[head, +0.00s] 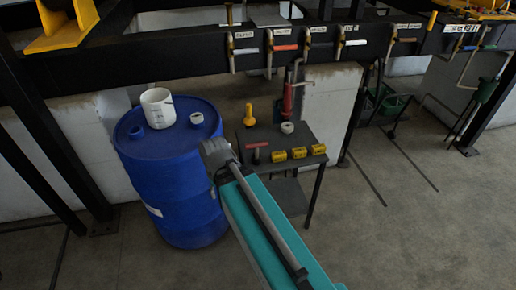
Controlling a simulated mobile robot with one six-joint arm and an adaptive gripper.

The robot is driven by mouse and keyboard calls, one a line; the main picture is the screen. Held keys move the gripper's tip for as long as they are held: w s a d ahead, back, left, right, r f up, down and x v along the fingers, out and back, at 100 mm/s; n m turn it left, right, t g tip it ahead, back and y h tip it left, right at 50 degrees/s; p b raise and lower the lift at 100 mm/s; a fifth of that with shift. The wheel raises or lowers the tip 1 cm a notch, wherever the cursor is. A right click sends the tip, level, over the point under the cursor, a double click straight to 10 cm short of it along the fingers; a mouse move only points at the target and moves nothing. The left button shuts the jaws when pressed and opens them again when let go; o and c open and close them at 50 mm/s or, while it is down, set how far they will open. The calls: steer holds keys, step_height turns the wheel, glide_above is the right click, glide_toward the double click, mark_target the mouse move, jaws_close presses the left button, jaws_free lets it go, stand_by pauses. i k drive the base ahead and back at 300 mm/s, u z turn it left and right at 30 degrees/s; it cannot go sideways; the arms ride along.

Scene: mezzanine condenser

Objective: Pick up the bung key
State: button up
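A small tool with a red crossbar handle and a dark stub (257,147) lies on the small dark table (302,136), near its left edge. It looks like the bung key, but it is too small to be sure. My gripper (214,150) is the grey end beyond my teal arm, in front of the blue drum and left of the table. It appears apart from the red-handled tool. Its fingers are too small and dark to tell whether they are open or shut.
The blue drum (176,165) carries a white bucket (158,107) and a white ring (197,118). The table also holds a yellow tool (249,116), a red upright tool (288,97), a white roll (287,127) and yellow blocks (299,153). A dark beam with valves runs behind.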

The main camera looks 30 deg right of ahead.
mark_target(256, 145)
steer(key=z, duration=0.05)
steer(key=k, duration=1)
steer(key=z, duration=0.45)
steer(key=i, duration=1)
steer(key=u, duration=0.05)
